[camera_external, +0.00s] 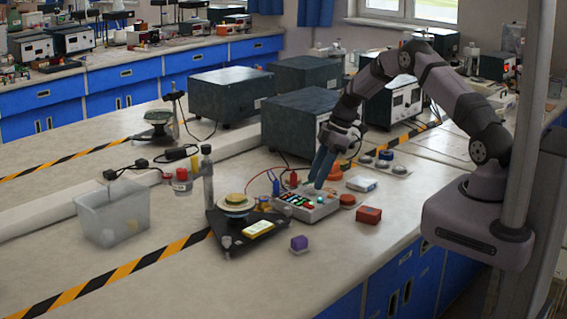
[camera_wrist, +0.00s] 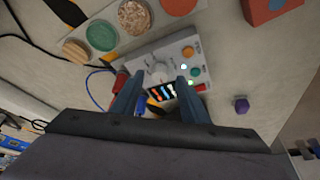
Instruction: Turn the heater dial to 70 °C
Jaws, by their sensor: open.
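The heater unit is a pale grey box (camera_external: 318,213) on the bench, with a dark display of coloured bars and small lights. It also shows in the wrist view (camera_wrist: 208,57). A pale round dial (camera_wrist: 158,73) on its top panel sits between my fingertips in the wrist view. My gripper (camera_external: 318,186) points down over the box, with its two blue fingers open. In the wrist view my gripper (camera_wrist: 160,77) has the fingers apart, one on each side of the dial; I cannot tell if they touch it. The dial's scale and setting are not readable.
A purple block (camera_external: 299,243) is in front. A dark platform (camera_external: 231,245) stands left. Dark instrument boxes (camera_external: 297,122) stand behind. A clear bin (camera_external: 112,219) is far left.

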